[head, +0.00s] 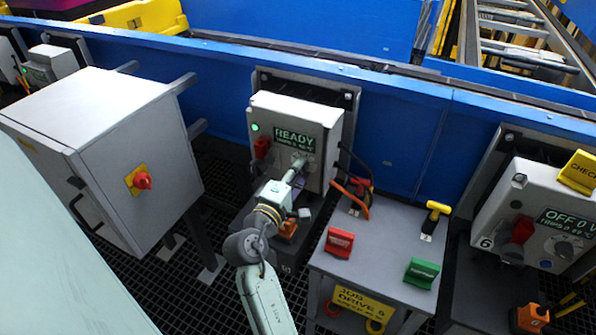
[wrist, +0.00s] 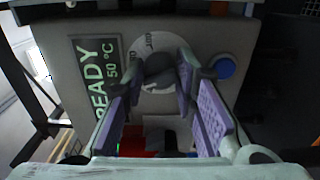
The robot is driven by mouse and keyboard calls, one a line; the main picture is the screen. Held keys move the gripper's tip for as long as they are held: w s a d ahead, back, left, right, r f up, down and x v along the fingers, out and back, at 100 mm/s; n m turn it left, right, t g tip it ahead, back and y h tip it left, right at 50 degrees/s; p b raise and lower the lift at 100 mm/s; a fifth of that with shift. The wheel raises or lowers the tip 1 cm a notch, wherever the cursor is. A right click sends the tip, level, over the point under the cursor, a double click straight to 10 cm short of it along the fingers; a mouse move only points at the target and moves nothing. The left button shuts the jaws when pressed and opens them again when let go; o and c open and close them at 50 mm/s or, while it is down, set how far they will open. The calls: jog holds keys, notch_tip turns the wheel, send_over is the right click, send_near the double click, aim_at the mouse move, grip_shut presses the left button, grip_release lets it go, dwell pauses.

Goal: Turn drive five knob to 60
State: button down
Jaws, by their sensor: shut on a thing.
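The drive unit (head: 318,118) is a grey box on the blue wall. Its display (head: 294,139) reads READY, with a small temperature line below. In the wrist view the display (wrist: 95,75) reads READY and 50 °C, turned sideways. The dark knob (wrist: 160,68) sits on a round pale dial plate (wrist: 143,43) with small markings, too unclear to read a setting. My gripper (head: 299,163) is at the front of the unit. In the wrist view its purple-padded fingers (wrist: 157,78) are shut on the knob, one on each side. The knob is hidden behind the gripper in the head view.
A red switch (head: 262,148) and a lit green lamp (head: 255,127) are on the unit's left. A blue button (wrist: 225,67) is beside the dial. A grey table (head: 385,245) labelled DRIVE 5 stands right; a grey cabinet (head: 90,130) stands left. Drive 6 (head: 540,215) is far right.

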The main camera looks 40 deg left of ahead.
jog(key=c, duration=1.3)
grip_release()
jog(key=v, duration=1.2)
jog(key=shift+a, duration=0.1)
